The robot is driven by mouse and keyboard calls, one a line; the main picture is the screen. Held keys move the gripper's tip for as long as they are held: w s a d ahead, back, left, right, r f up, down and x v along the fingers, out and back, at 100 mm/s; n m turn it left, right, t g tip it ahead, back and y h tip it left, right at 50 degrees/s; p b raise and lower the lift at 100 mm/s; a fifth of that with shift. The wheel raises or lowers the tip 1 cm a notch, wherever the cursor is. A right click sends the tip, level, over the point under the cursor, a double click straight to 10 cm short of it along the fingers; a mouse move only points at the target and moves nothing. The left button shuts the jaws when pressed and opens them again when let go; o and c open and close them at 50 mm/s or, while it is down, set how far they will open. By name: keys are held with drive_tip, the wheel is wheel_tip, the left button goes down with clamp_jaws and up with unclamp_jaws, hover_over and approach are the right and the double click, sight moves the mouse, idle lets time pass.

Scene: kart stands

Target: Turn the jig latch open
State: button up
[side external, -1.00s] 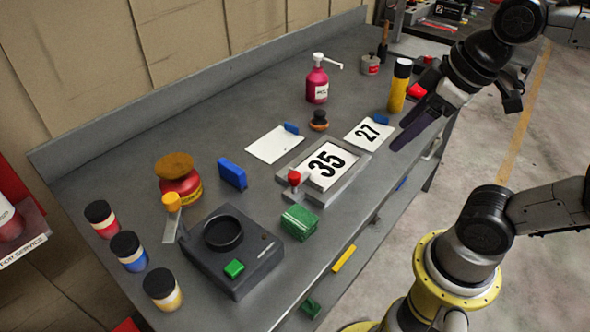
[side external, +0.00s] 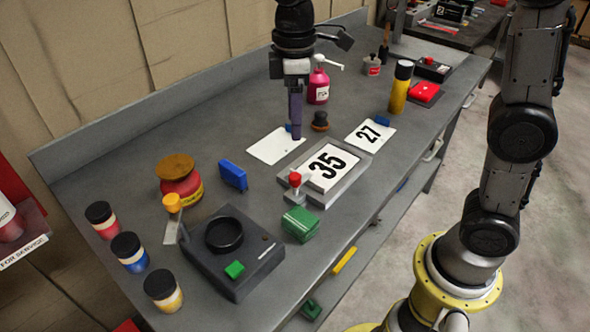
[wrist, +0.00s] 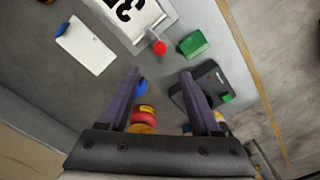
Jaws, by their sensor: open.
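The grey jig (side external: 347,183) lies on the bench and holds a white plate marked 35 (side external: 331,166). Its red-knobbed latch (side external: 295,180) is at the jig's near left corner; the red knob also shows in the wrist view (wrist: 159,47), just beyond the fingertips. My gripper (side external: 296,136) points down above the bench, behind the latch, near the blank white card (side external: 270,148). In the wrist view its two dark purple fingers (wrist: 160,75) are spread apart with nothing between them. The gripper is apart from the latch.
A green block (side external: 300,224) sits just in front of the latch. A blue block (side external: 232,175) and the dark device with a round cup (side external: 232,268) are to the left.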

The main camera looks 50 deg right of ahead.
sight(295, 175)
wheel_tip(295, 175, down, 14)
drive_tip(key=shift+r, duration=0.25)
idle(0.3)
clamp_jaws()
